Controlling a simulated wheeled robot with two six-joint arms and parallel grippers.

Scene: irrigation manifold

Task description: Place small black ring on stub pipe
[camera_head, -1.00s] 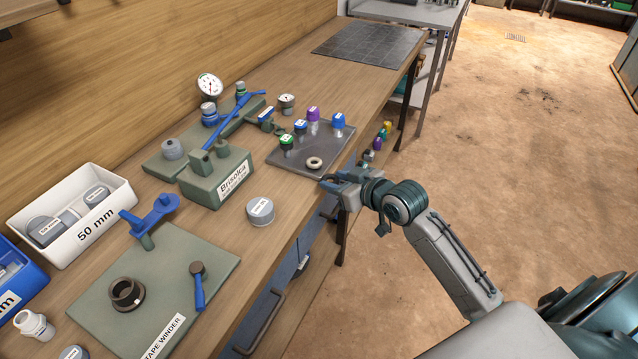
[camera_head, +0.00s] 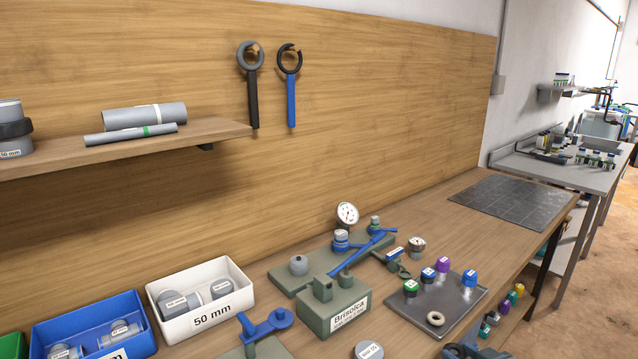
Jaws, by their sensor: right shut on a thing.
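My right gripper (camera_head: 462,351) shows at the bottom edge, just in front of the dark tray (camera_head: 462,305). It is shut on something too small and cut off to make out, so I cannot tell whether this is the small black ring. A pale ring (camera_head: 435,318) lies flat on the tray, apart from the gripper. The manifold on its green base (camera_head: 285,282) stands behind, with a grey capped fitting (camera_head: 298,265), blue fittings and a long blue lever (camera_head: 368,247). I cannot tell which part is the stub pipe. My left gripper is out of view.
Several coloured caps, one purple (camera_head: 442,265), stand on the tray. A green Brisolca block (camera_head: 333,305), a white 50 mm bin (camera_head: 245,281) and a blue bin (camera_head: 140,308) line the bench. A shelf (camera_head: 215,134) juts out above left. The bench by the black mat (camera_head: 510,203) is clear.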

